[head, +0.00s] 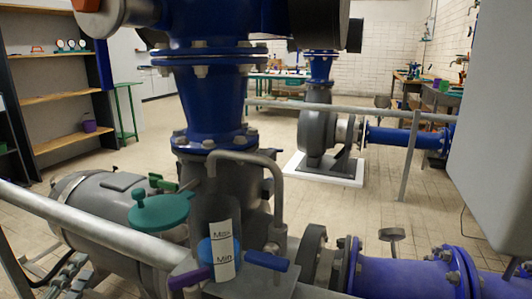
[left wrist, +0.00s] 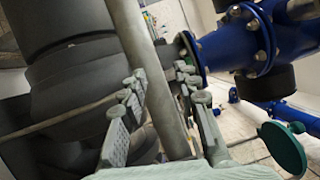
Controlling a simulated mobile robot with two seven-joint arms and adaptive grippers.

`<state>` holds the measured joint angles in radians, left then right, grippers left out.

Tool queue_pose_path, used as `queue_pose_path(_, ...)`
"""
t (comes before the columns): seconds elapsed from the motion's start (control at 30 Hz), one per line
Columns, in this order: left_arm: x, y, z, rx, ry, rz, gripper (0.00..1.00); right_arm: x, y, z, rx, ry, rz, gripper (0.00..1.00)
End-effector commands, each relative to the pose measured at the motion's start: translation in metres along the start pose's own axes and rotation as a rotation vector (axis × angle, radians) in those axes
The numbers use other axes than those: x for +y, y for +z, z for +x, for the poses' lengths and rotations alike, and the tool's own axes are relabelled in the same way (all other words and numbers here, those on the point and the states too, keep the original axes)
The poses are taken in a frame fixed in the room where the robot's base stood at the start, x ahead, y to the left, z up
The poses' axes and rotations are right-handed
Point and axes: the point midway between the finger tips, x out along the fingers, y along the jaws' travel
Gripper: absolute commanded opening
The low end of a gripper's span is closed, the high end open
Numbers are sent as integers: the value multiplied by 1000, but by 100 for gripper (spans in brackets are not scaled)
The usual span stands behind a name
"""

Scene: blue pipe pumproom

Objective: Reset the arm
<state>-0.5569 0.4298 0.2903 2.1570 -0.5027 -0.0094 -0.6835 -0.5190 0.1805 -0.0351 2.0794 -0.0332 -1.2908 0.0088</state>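My left gripper (head: 70,271) is low at the left in the head view, behind and below the front metal rail (head: 90,226), and small there. In the left wrist view, my left gripper (left wrist: 160,76) has its two grey-green fingers spread apart. The rail (left wrist: 147,58) runs through the gap between them in that picture; I cannot tell whether they touch it. Nothing is seen gripped. The dark grey pump motor (left wrist: 75,65) is close on the left of the fingers. My right gripper is in neither view.
The motor (head: 115,210), blue pump pipe (head: 210,100) and teal handwheel (head: 160,210) crowd the space beyond the rail. A marked level glass (head: 222,250) stands mid-front. Blue pipe (head: 405,275) lies right. Open floor (head: 270,135) shows behind.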

Motion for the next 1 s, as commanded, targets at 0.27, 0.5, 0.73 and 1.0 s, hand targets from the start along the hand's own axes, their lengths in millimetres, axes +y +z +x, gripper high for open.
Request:
queue_pose_path(0.27, 196, -24, -69, -512, 576, -786, 31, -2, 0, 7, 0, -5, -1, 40)
queue_pose_path(0.5, 280, -106, -161, -854, 968, -1122, 31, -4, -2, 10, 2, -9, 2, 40)
queue_pose_path(0.73, 295, -141, -199, -984, 1114, -1197, 31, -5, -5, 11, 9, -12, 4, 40)
queue_pose_path(1.0, 295, -142, -200, -989, 1119, -1197, 31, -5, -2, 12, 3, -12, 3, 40)
